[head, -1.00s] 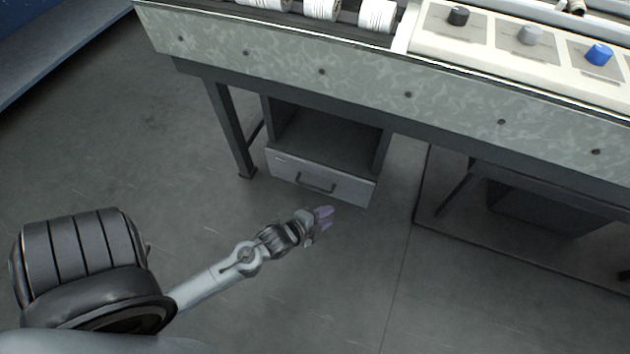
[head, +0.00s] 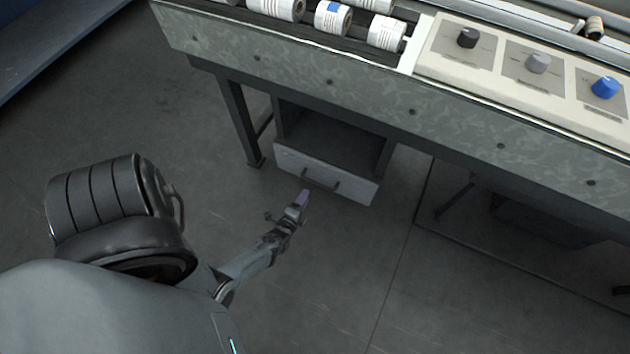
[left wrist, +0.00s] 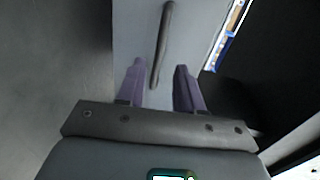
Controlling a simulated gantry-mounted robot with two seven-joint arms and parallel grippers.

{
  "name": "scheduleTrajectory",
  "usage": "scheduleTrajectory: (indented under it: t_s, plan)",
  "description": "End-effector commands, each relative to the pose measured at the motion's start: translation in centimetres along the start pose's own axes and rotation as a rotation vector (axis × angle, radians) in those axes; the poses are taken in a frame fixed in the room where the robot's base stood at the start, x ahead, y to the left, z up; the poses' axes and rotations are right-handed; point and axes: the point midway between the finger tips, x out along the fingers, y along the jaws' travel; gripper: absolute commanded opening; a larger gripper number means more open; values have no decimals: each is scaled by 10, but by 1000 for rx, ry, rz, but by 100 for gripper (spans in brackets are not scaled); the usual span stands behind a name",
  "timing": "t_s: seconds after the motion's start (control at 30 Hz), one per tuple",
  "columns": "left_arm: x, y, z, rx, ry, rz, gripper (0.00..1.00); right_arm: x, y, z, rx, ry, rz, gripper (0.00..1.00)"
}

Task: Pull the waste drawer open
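The waste drawer (head: 350,187) is a light grey front low under the machine, below an open dark compartment. Its dark bar handle (head: 321,180) runs across the front. In the head view my left gripper (head: 302,197) is in front of the drawer, near the handle's left end. In the left wrist view the two purple fingers of my left gripper (left wrist: 160,85) are apart. The handle (left wrist: 162,45) shows beyond and between the fingertips, with its near end between them. I see no grip on it. The drawer front (left wrist: 190,20) lies behind the handle. My right gripper is out of view.
The machine's long marbled side panel (head: 330,85) overhangs the drawer. A table leg (head: 241,120) stands left of it. White rolls (head: 333,18) and a knob panel (head: 515,55) are on top. The floor (head: 340,270) in front is clear.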

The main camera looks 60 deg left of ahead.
Motion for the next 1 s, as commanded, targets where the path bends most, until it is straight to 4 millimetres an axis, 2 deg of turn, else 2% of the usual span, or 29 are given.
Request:
scheduleTrajectory:
  t_s: [0.03, 0.2, 0.5, 0.7, 1.0]
  plan:
    - [9, 3, 1, 0, -1, -3, 36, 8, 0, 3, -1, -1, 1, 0]
    - [38, 4, 1, 0, 0, -5, 36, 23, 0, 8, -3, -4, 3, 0]
    - [79, 3, 1, 1, 1, -2, 36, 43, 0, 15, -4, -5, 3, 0]
    - [91, 1, 1, 1, 1, -1, 36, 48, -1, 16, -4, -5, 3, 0]
    - [92, 0, 1, 1, 1, 0, 36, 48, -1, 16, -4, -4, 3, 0]
